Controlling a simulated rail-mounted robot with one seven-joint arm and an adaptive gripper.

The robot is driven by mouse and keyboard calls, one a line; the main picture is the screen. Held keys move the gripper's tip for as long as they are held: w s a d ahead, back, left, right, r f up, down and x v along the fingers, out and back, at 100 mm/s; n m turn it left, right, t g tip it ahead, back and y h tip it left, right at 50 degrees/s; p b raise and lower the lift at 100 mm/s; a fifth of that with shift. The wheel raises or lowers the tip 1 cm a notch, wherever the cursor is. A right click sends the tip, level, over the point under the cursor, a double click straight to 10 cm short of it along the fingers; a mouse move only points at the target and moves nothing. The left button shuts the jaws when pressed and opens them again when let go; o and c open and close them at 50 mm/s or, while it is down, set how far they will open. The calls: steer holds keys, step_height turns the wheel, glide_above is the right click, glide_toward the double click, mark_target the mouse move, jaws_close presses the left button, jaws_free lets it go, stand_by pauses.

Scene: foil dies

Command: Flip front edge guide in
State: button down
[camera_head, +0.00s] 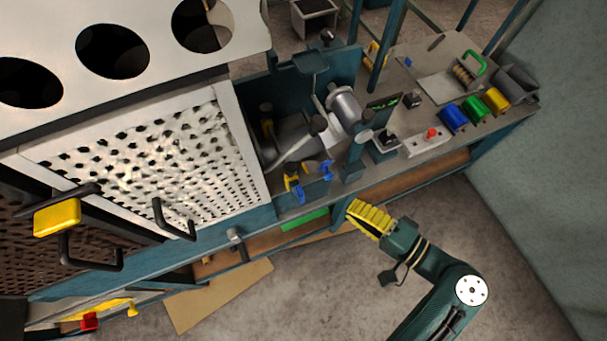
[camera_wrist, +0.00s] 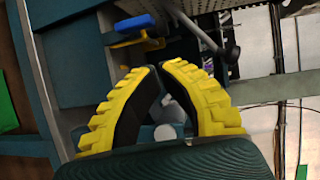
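My gripper (camera_head: 352,212) with ribbed yellow fingers is in front of the bench's front edge, below and to the right of the edge guides in the head view. In the wrist view its fingertips (camera_wrist: 158,67) lean close together with a narrow gap between them; nothing is seen held. Two small yellow-and-blue guides sit at the bench's front edge: a left one (camera_head: 292,184) and a right one (camera_head: 325,170). I cannot tell which is the front edge guide. In the wrist view a blue tab (camera_wrist: 134,24) and a yellow bracket (camera_wrist: 140,43) show just beyond the fingertips.
A long lever with a dark knob (camera_head: 318,124) and a silver cylinder (camera_head: 343,103) stand behind the guides. A perforated guard (camera_head: 140,160) is at left. Open floor (camera_head: 300,290) lies in front.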

mark_target(291, 178)
steer(key=x, duration=1.4)
steer(key=shift+b, duration=0.45)
steer(key=shift+f, duration=0.1)
